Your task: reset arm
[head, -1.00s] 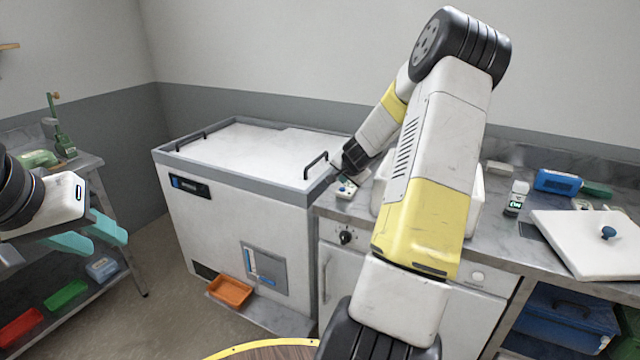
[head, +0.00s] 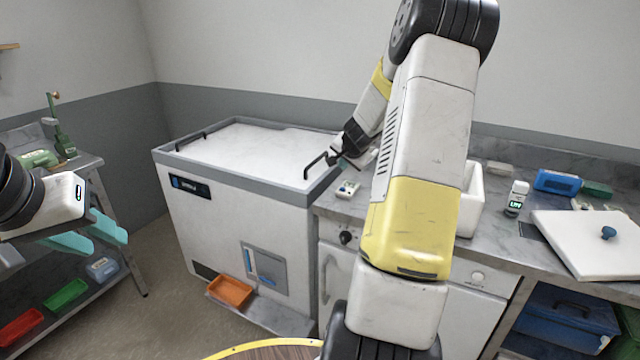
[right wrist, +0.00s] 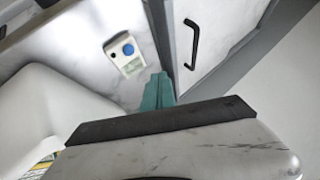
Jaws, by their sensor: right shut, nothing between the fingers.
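My right arm reaches across the middle of the head view. Its gripper (head: 343,163) is over the counter's left end, close to the chest freezer's right handle, and partly hidden by my arm. In the right wrist view the teal fingers (right wrist: 158,92) are together with nothing between them. My left gripper (head: 95,234) is at the left edge of the head view, its two teal fingers apart and empty.
A white chest freezer (head: 180,222) stands left of the counter. A small device with a blue button (head: 347,189) lies on the counter (head: 487,250) below my right gripper. A white bin (head: 470,205), a small bottle (head: 516,198) and a white lid (head: 585,245) are further right.

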